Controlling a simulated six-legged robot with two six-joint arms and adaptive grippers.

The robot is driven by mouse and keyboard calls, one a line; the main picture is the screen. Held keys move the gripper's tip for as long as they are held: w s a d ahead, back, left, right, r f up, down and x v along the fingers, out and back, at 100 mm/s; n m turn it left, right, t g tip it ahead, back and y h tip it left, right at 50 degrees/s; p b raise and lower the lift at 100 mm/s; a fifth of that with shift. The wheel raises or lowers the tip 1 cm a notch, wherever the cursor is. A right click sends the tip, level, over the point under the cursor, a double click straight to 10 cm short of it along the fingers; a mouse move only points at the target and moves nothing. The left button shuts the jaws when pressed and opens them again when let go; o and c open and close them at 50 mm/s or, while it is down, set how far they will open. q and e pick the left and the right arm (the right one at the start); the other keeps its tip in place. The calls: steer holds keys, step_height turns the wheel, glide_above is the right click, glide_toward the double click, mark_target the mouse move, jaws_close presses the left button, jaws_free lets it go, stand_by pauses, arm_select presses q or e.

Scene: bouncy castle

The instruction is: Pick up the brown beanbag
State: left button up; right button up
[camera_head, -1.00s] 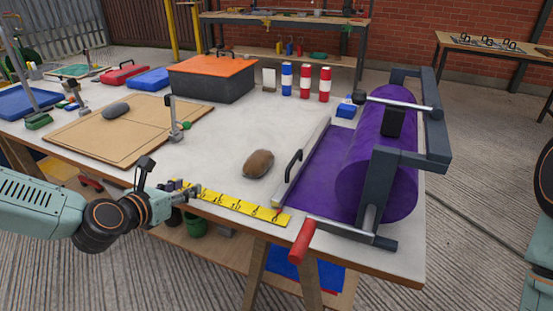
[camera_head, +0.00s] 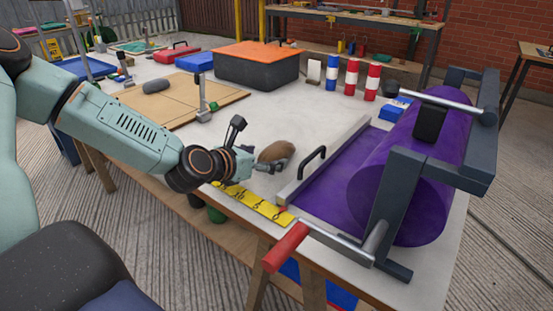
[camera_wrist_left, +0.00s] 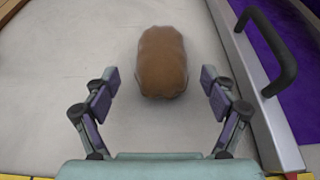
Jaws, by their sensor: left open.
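The brown beanbag (camera_head: 276,152) lies on the white table top (camera_head: 290,112), to the left of the purple roller machine. My left gripper (camera_head: 280,166) is low over the table at the near side of the beanbag and partly overlaps it in the head view. In the left wrist view the beanbag (camera_wrist_left: 163,62) lies ahead, centred between the two spread fingers of the left gripper (camera_wrist_left: 160,85). The fingers are open, one on each side of the beanbag's near end, with gaps on both sides. My right gripper is not in view.
The purple roller machine (camera_head: 410,175) has a raised edge bar with a black handle (camera_head: 312,160) close right of the beanbag. A yellow ruler (camera_head: 255,205) lies along the front edge. An orange-lidded box (camera_head: 258,66), several striped cylinders and a wooden board (camera_head: 180,105) stand further back.

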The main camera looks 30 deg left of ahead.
mark_target(279, 149)
arm_select(q)
steer(key=b+x, duration=0.1)
steer(key=x, duration=0.1)
steer(key=shift+w+d+b, duration=0.2)
steer(key=shift+w+b, duration=0.05)
steer(key=shift+b, duration=0.15)
steer(key=shift+w+a+f+b, duration=0.25)
steer(key=shift+w+a+b, duration=0.05)
steer(key=shift+a, duration=0.05)
steer(key=shift+w+d+r, duration=0.15)
steer(key=shift+w+d, duration=0.05)
steer(key=shift+d, duration=0.2)
steer(key=shift+a, duration=0.2)
steer(key=c, duration=0.3)
steer(key=shift+d, duration=0.15)
steer(key=c, duration=1.4)
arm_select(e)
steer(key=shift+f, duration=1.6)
